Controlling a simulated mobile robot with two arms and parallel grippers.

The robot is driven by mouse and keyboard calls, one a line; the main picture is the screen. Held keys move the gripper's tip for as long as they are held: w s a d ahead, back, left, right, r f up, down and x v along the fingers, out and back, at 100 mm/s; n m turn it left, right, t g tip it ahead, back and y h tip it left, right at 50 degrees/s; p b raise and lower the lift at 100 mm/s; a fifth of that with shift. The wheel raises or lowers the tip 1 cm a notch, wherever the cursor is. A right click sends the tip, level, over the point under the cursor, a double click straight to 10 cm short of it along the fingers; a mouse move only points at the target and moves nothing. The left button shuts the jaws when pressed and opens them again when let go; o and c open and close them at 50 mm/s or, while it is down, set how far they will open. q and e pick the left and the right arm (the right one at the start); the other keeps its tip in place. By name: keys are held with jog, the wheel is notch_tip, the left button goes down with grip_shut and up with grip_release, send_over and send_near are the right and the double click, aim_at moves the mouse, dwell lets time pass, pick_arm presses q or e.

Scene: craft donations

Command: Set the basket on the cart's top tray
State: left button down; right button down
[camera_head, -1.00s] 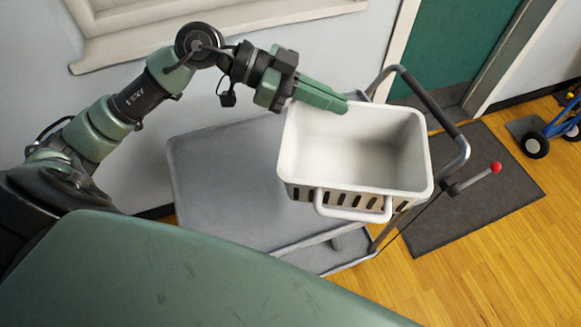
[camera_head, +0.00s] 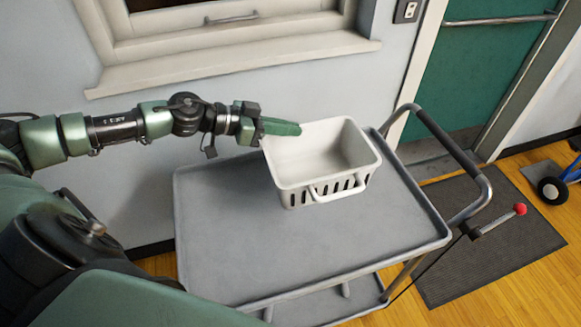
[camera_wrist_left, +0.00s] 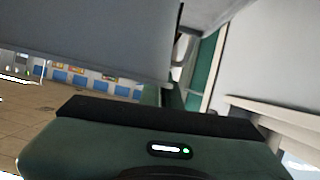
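The white basket (camera_head: 315,151) is upright over the back right part of the cart's grey top tray (camera_head: 240,245) in the head view. Its handle lies folded against the slotted front side. Whether its bottom touches the tray or hangs just above it is hard to tell. My left gripper (camera_head: 283,128) is at the basket's back left rim and appears shut on it; the far finger is hidden. The left wrist view shows mainly the green gripper housing (camera_wrist_left: 160,148), with no clear sight of the basket. My right gripper is not in view.
The tray is bare to the left and front of the basket. The cart's push handle (camera_head: 455,150) rises at the right. A window sill (camera_head: 240,65) and wall stand close behind. A dark mat (camera_head: 490,240) and a blue hand truck (camera_head: 566,182) are farther right.

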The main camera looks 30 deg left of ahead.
pick_arm(q)
notch_tip(320, 180, down, 11)
jog(key=shift+r+b, duration=0.2)
jog(key=shift+b, duration=0.25)
jog(key=shift+f, duration=0.15)
jog(key=c, duration=1.6)
grip_release()
jog(key=shift+f, duration=0.1)
jog(key=shift+c, duration=0.2)
jog(key=p, duration=0.3)
send_near(289, 160)
jog(key=shift+s+a+f+p, duration=0.1)
jog(key=shift+s+a+p, duration=0.1)
jog(key=shift+a, duration=0.25)
jog(key=shift+s+a+p, duration=0.1)
jog(key=shift+a+p, duration=0.1)
jog(key=shift+a, duration=0.25)
